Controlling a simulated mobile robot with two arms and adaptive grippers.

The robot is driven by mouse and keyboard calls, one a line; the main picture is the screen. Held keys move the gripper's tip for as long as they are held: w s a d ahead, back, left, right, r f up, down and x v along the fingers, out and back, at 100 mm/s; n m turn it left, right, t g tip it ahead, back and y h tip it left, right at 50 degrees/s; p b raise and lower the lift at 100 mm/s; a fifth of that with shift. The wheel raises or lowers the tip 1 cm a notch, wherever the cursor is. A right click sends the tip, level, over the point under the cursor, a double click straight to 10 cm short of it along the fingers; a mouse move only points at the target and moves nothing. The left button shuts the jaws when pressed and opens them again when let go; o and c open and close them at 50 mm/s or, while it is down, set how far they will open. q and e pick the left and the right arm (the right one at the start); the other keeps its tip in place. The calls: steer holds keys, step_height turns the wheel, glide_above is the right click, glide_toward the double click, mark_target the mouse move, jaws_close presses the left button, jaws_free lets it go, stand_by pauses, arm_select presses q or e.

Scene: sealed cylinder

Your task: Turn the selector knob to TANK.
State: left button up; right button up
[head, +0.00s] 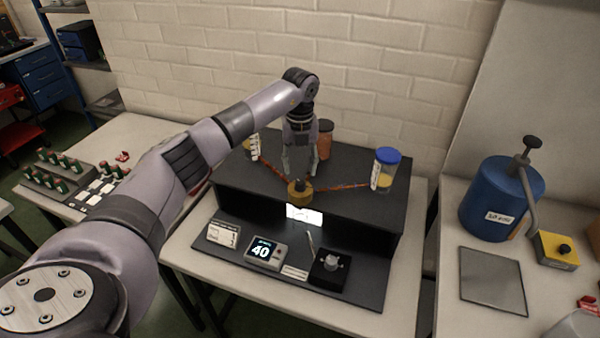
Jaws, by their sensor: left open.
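My left gripper (299,170) points down over the dark raised stand (352,208) and is open. Its fingertips are just above and behind a brass-coloured round fitting with a dark top (300,193); I cannot tell whether they touch it. Copper-coloured lines run from this fitting to both sides. A black box with a grey knob (331,263) sits on the lower front ledge, apart from the gripper. I cannot tell which of these is the selector knob, and no TANK marking is readable. My right gripper is not in view.
A blue-lidded jar (386,169) stands on the right of the stand, and an orange container (325,140) is behind the gripper. A blue tank (491,200) stands on the right table. A brick wall closes the back.

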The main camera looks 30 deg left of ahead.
mark_target(300, 181)
arm_select(q)
steer(key=shift+f+p, duration=0.55)
steer(key=shift+f, duration=2.05)
steer(key=shift+c, duration=0.5)
jaws_close()
